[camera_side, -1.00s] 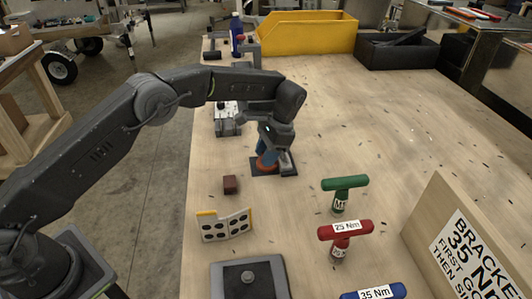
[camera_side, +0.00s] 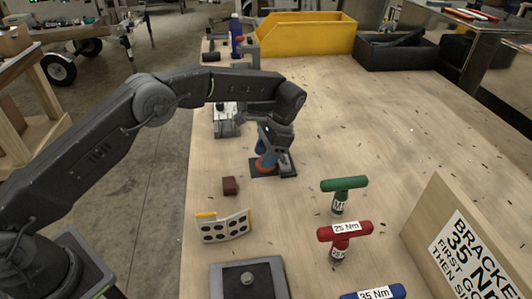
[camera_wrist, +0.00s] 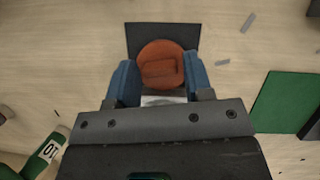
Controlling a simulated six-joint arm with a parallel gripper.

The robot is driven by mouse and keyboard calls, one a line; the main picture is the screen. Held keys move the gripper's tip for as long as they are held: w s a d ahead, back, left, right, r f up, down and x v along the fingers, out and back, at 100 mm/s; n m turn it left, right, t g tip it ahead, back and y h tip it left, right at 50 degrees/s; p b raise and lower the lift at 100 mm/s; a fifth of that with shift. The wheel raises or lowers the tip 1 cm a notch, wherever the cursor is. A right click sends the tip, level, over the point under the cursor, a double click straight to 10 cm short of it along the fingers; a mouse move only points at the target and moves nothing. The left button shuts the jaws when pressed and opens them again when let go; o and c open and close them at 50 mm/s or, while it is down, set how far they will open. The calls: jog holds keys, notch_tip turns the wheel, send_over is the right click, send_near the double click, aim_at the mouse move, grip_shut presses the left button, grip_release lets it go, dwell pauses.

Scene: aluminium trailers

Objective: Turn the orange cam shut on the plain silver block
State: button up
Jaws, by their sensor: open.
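The orange cam (camera_wrist: 161,58) is a round orange piece with a raised bar across its middle, on a dark base plate (camera_wrist: 186,35). In the side view the cam (camera_side: 264,164) shows below my fingers. A strip of the plain silver block (camera_wrist: 163,100) shows just in front of the cam in the wrist view; my gripper's body hides the rest. My gripper (camera_wrist: 160,72) is open, pointing down, with one blue finger on each side of the cam. I cannot tell whether the fingers touch it. Nothing is held.
Green (camera_side: 343,192) and red (camera_side: 345,238) T-handles stand to the right. A yellow bin (camera_side: 308,32) is at the back.

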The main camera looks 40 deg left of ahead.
jog(key=shift+r, duration=0.1)
jog(key=v, duration=0.5)
jog(key=shift+w+d+r, duration=0.1)
jog(key=shift+w+r, duration=0.15)
jog(key=shift+r, duration=0.1)
jog(key=shift+v, duration=0.75)
jog(key=shift+s, duration=0.1)
notch_tip(320, 180, up, 12)
jog(key=n+t+h, duration=0.1)
jog(key=n+t, duration=0.1)
send_over(258, 164)
jog(key=s+a+r+n+t, duration=0.1)
jog(key=s+a+r+t, duration=0.2)
jog(key=s+r, duration=0.5)
jog(key=s+a+f+n+t, duration=0.1)
jog(key=s+f+n+t, duration=0.1)
jog(key=s, duration=0.9)
jog(key=s+a+f+n+t+h, duration=0.1)
jog(key=s+f, duration=0.4)
jog(key=s, duration=0.7)
jog(key=shift+a+n+t+h, duration=0.3)
jog(key=shift+a+n+t, duration=0.2)
jog(key=shift+a+t, duration=0.1)
